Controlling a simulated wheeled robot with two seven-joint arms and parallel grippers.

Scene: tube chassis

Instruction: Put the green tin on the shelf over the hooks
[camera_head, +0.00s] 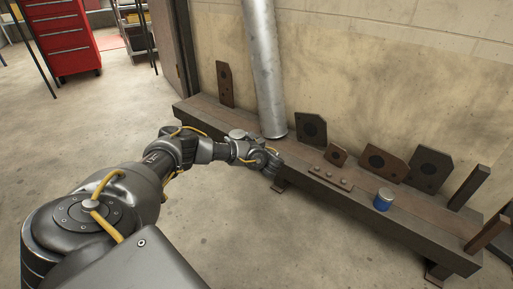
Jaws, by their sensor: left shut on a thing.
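My left gripper (272,164) is over the front edge of the long low bench, left of the middle. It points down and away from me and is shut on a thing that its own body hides. No green tin can be made out. A small blue tin (382,201) with a pale lid stands upright on the bench's right part, well apart from the gripper. I cannot make out a shelf with hooks. My right gripper is out of view.
The bench (335,190) runs along the wall. A thick grey pipe (264,70) rises behind the gripper. Dark plates with holes (311,130) lean at the back, and a flat bolted bar (331,176) lies on the bench. A red tool cabinet (62,38) stands far left. The floor in front is clear.

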